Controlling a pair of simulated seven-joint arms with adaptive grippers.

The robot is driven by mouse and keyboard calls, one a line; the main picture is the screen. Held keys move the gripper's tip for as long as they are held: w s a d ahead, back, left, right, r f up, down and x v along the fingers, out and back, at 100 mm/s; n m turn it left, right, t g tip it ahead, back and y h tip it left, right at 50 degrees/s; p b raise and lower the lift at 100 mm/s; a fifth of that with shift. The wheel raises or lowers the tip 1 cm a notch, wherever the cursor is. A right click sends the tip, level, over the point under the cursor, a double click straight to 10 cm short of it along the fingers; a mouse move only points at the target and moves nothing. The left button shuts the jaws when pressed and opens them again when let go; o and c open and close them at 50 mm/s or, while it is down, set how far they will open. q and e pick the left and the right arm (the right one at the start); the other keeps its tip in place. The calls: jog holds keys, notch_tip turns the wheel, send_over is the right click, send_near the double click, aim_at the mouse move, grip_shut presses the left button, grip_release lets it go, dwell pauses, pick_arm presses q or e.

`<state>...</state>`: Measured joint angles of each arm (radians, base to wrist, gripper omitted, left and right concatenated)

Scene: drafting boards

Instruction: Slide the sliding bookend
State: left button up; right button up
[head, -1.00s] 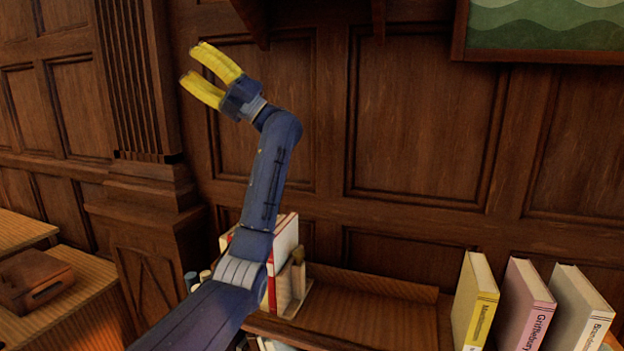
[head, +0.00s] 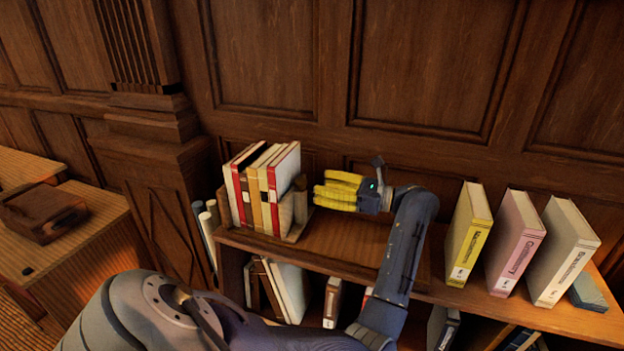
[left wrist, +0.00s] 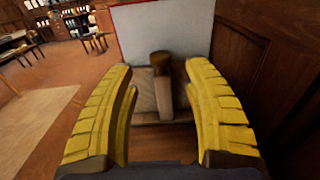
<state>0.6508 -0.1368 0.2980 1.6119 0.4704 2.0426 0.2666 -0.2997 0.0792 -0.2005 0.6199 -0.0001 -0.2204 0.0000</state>
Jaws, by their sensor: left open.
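The sliding bookend (head: 287,213) is a brown wooden piece on a flat base. It stands upright on the shelf top, at the right end of a row of books (head: 258,180). In the left wrist view its upright post (left wrist: 163,88) has a darker rounded top and stands in front of a pale book cover (left wrist: 166,30). My left gripper (head: 320,191), with yellow fingers, is open and empty just right of the bookend. In the wrist view the post appears between the fingers (left wrist: 161,85); whether they touch it I cannot tell. My right gripper is not in view.
The bare shelf top (head: 345,238) lies right of the bookend, under my left gripper. Yellow (head: 468,235), pink (head: 517,245) and cream (head: 565,252) books stand farther right. Wood panelling (head: 430,60) closes the back. More books stand on the lower shelf.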

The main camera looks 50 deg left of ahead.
aim_at(301, 180)
pick_arm(q)
jog(key=shift+x, duration=3.45)
jog(key=shift+r, duration=0.1)
grip_shut()
jog(key=shift+r, duration=0.1)
